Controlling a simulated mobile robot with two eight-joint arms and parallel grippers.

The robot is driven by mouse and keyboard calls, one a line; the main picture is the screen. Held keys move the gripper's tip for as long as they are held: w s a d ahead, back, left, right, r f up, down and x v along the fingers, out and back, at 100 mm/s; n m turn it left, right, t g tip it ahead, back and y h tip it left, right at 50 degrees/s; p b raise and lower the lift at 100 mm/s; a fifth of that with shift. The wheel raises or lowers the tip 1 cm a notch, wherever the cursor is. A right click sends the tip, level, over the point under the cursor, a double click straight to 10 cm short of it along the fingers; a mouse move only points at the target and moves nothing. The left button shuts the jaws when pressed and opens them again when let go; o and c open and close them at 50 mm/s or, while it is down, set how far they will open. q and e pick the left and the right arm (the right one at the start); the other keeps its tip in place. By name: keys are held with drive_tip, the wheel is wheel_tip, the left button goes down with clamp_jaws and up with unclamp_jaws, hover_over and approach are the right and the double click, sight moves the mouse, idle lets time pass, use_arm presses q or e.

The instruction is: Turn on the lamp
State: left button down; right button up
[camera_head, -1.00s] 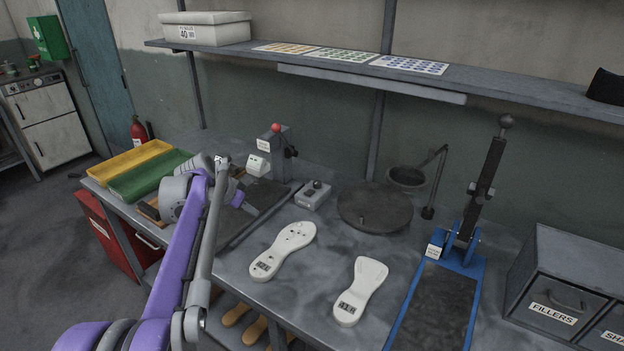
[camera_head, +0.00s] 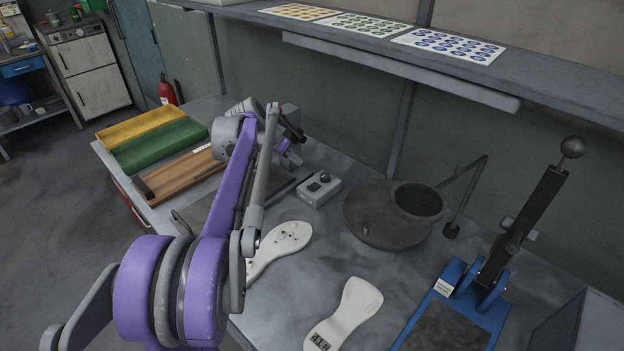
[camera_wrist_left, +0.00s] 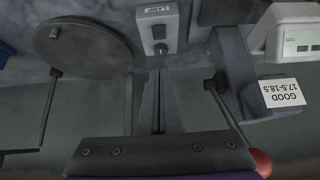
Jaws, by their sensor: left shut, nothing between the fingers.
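My left gripper (camera_head: 294,158) is raised behind and left of the box in the head view, partly hidden by my arm. In the left wrist view its shut, empty fingers (camera_wrist_left: 158,75) point toward the knob; I cannot tell the gap. A long grey strip (camera_head: 400,70) hangs under the shelf and looks unlit. My right gripper is not in view.
A gauge stand with a red ball (camera_wrist_left: 262,162) and a GOOD label is close by. White soles (camera_head: 347,312) lie in front; a blue lever press (camera_head: 455,320) is at right.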

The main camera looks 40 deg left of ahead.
use_arm(q)
hover_over(314, 186)
drive_tip(key=s, duration=0.2)
wheel_tip(314, 186, down, 7)
drive_tip(key=shift+s+a+f, duration=0.15)
drive_tip(key=shift+f, duration=0.05)
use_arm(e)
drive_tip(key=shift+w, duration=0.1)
use_arm(q)
wheel_tip(314, 186, down, 4)
drive_tip(key=shift+r, duration=0.2)
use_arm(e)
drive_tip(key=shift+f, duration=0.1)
use_arm(q)
drive_tip(key=shift+f, duration=0.55)
drive_tip(key=shift+s, duration=0.1)
